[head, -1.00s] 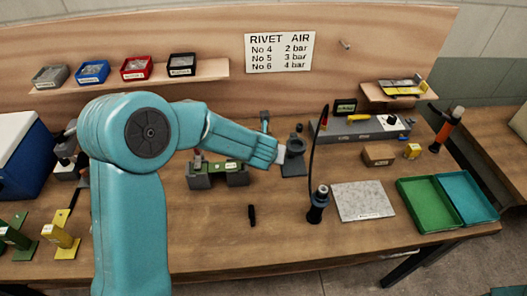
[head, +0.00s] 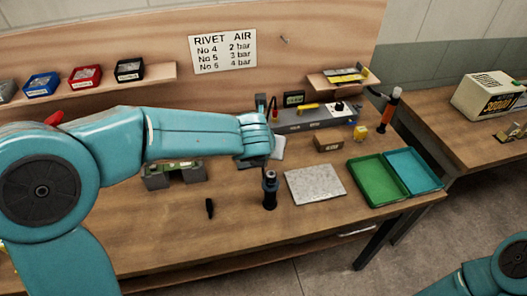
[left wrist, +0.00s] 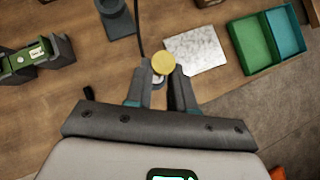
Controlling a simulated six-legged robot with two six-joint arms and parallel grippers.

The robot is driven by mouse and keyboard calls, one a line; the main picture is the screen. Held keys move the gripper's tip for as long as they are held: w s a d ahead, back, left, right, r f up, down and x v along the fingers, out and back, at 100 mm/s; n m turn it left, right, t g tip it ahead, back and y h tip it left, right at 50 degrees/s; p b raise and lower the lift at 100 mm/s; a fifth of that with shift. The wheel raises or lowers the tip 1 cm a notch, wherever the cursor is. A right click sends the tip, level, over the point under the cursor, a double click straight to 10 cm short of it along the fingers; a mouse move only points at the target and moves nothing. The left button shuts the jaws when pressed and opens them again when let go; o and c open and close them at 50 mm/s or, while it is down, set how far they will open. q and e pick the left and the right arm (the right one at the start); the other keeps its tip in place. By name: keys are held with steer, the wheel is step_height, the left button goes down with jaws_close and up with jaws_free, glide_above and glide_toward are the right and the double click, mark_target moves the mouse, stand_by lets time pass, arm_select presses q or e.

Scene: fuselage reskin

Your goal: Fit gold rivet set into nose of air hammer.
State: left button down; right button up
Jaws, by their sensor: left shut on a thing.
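My left gripper (left wrist: 164,82) is shut on the gold rivet set, whose round yellow-gold end (left wrist: 163,63) shows between the fingertips in the left wrist view. In the head view my left wrist reaches over the bench behind the air hammer; fingers and rivet set cannot be made out there. In the left wrist view I cannot clearly tell the hammer from what lies under the gold end. My right gripper is out of view.
A grey plate (head: 315,184) lies right of the hammer, then a green tray (head: 375,181) and a teal tray (head: 413,171). A small black part (head: 209,208) lies left of the hammer. A grey regulator unit (head: 312,117) stands behind. The front of the bench is mostly clear.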

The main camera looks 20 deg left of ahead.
arm_select(q)
steer(key=f+b, duration=0.2)
steer(key=f, duration=0.1)
steer(key=f+b, duration=0.2)
steer(key=shift+d, duration=0.3)
stand_by(0.4)
steer(key=c, duration=1.6)
jaws_free()
jaws_close()
